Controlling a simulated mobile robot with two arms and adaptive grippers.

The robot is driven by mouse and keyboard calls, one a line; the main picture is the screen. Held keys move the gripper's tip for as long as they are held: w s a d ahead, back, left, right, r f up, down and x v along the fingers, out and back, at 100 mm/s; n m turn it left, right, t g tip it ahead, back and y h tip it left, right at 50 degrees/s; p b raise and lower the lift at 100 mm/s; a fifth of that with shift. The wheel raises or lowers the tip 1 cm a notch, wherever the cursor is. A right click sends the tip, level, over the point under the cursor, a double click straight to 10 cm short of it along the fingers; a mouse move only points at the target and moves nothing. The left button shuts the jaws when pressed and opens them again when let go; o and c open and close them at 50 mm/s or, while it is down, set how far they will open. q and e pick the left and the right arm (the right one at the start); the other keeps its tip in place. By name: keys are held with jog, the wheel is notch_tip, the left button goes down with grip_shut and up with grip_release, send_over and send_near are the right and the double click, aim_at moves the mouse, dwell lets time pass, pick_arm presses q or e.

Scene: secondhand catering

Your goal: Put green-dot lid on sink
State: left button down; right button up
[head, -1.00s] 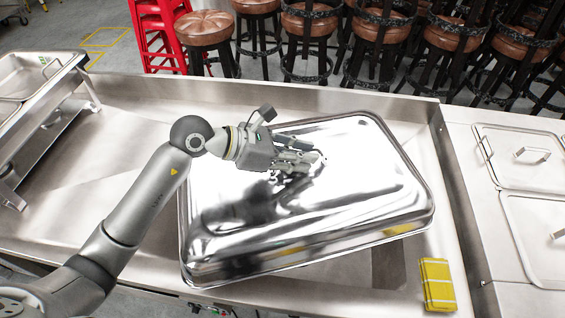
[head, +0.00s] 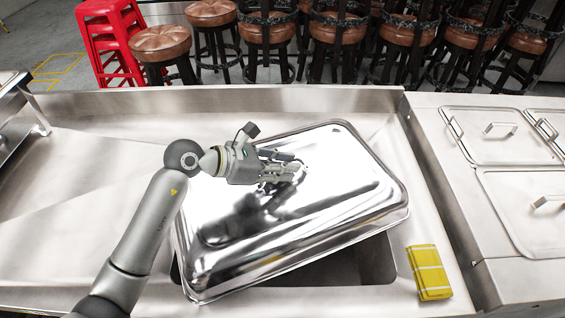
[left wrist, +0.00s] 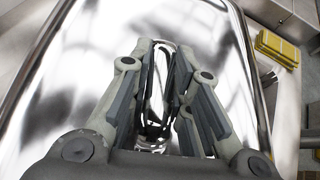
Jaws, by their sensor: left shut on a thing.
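The large shiny metal lid (head: 335,150) is over the sink (head: 375,262), turned at an angle to its edges. I cannot make out a green dot on the lid now. My left gripper (head: 296,172) is shut on the handle at the middle of the lid's top. In the left wrist view my fingers (left wrist: 160,100) close around the shiny handle, and the lid (left wrist: 85,60) fills most of the picture. The lid hides most of the basin; a dark strip of opening shows along its front. I cannot tell whether the lid touches the sink's rim. My right gripper is not in view.
A folded yellow cloth (head: 429,272) lies on the counter just right of the basin. Food pans with lids (head: 495,135) are set in the counter at the right. Bare steel drainboard (head: 90,190) is free at the left. Stools (head: 270,35) stand behind the sink.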

pick_arm(q)
jog(key=shift+r, duration=0.3)
jog(key=shift+f, duration=0.1)
jog(key=c, duration=1.7)
grip_release()
jog(key=shift+f, duration=0.2)
jog(key=o, duration=0.4)
jog(key=shift+s, duration=0.1)
jog(key=shift+r, duration=0.15)
